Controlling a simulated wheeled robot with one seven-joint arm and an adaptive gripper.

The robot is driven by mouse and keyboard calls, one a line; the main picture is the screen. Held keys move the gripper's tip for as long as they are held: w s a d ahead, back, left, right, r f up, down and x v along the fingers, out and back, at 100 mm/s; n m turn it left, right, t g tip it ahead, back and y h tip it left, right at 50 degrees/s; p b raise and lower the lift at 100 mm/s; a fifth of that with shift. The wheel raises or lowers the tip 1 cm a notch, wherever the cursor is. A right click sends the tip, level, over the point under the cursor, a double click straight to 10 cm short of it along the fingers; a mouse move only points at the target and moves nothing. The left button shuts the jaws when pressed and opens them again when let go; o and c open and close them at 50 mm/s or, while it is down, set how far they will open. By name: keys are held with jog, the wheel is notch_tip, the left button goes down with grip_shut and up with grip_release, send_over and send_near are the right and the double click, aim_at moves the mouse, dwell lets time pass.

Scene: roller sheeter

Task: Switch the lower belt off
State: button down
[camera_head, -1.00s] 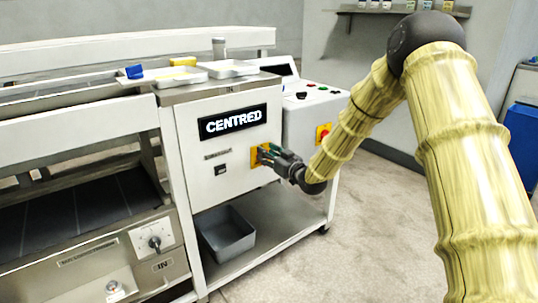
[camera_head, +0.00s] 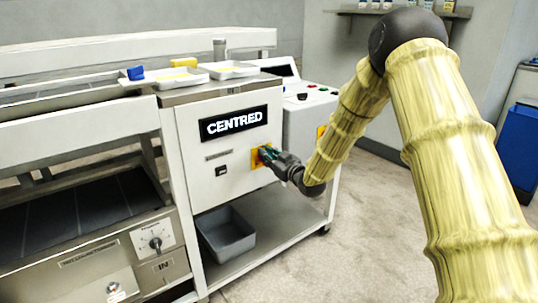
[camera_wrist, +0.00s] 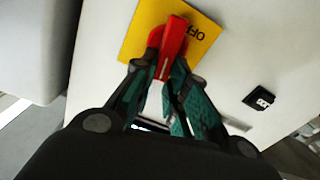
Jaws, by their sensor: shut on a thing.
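A red rotary switch handle (camera_wrist: 170,48) sits on a yellow plate (camera_wrist: 205,42) marked "OFF" in the wrist view. In the head view the yellow plate (camera_head: 256,158) is on the white machine front below the "CENTRED" display (camera_head: 234,123), mostly covered by my gripper. My gripper (camera_head: 268,154) is at the plate; in the wrist view its green-padded fingers (camera_wrist: 160,92) are closed on the red handle from both sides. The handle stands tilted relative to the plate's edges in the wrist view. The handle's base is partly hidden by the fingers.
A small black rocker switch (camera_head: 221,171) is left of the plate. A grey bin (camera_head: 228,234) stands on the shelf below.

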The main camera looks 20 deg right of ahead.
jog(key=n, duration=0.2)
jog(key=a+n, duration=0.1)
jog(key=n, duration=0.2)
jog(key=f+n, duration=0.1)
jog(key=n, duration=0.2)
jog(key=shift+s+a+f, duration=0.1)
jog(key=shift+s+a, duration=0.2)
jog(key=n, duration=0.2)
jog(key=n+b, duration=0.1)
jog(key=shift+a+f+n, duration=0.2)
jog(key=shift+f+n, duration=0.2)
jog(key=shift+s+f+n+b, duration=0.1)
jog(key=shift+f+n+b, duration=0.2)
jog(key=shift+n, duration=0.6)
jog(key=shift+f+n+b, duration=0.1)
jog(key=shift+n+b, duration=0.3)
jog(key=shift+n, duration=0.5)
jog(key=c, duration=1.4)
grip_release()
jog(key=v, duration=1.2)
